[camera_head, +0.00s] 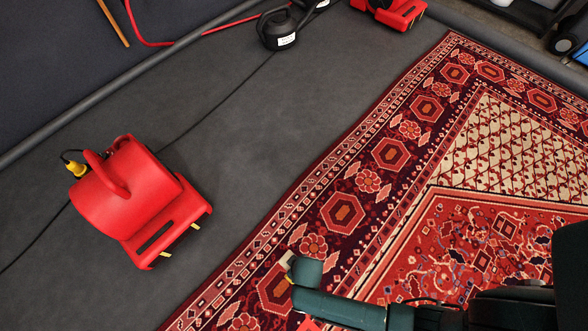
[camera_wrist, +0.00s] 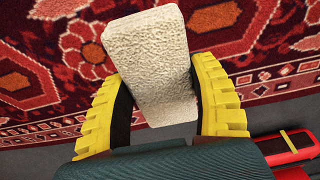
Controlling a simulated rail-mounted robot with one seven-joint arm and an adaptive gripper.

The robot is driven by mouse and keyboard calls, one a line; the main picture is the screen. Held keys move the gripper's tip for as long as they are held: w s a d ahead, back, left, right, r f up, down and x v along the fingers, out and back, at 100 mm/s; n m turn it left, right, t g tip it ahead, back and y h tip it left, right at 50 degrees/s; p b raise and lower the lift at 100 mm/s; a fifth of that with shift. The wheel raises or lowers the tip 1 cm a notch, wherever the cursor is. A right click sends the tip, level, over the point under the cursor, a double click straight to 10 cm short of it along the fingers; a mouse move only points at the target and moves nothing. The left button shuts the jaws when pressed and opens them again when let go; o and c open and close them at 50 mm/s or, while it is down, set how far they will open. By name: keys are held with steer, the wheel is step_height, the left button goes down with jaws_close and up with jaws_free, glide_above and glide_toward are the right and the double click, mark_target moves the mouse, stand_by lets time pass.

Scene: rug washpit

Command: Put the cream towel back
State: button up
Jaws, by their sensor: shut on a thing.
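The cream towel (camera_wrist: 150,62) is a small, pale, rough-textured folded block. In the wrist view it sits between the two yellow, black-padded fingers of my gripper (camera_wrist: 157,80), which is shut on it. The far end of the towel sticks out past the fingers, over the patterned rug. In the head view only a small pale part of the towel (camera_head: 286,259) shows at the end of my arm, above the rug's left border. My fingers are mostly hidden there. I cannot tell its height above the rug.
A large red patterned rug (camera_head: 342,213) covers the right side. A red blower (camera_head: 130,195) stands on the grey floor (camera_head: 230,130) at left. A black round device (camera_head: 279,30), a red hose (camera_head: 222,28) and another red machine (camera_head: 392,12) are at the back. Grey floor between them is clear except for a dark cable.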

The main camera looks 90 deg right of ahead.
step_height(320, 180, down, 9)
steer(key=b, duration=0.5)
steer(key=shift+r, duration=0.15)
steer(key=o, duration=1)
steer(key=r+p, duration=0.2)
steer(key=r, duration=0.2)
steer(key=s+r+p, duration=0.1)
steer(key=r+p, duration=0.2)
steer(key=r, duration=0.1)
steer(key=a+r+p, duration=0.1)
steer(key=r+p, duration=0.1)
steer(key=r, duration=0.2)
steer(key=shift+s+p, duration=0.2)
steer(key=shift+p, duration=0.1)
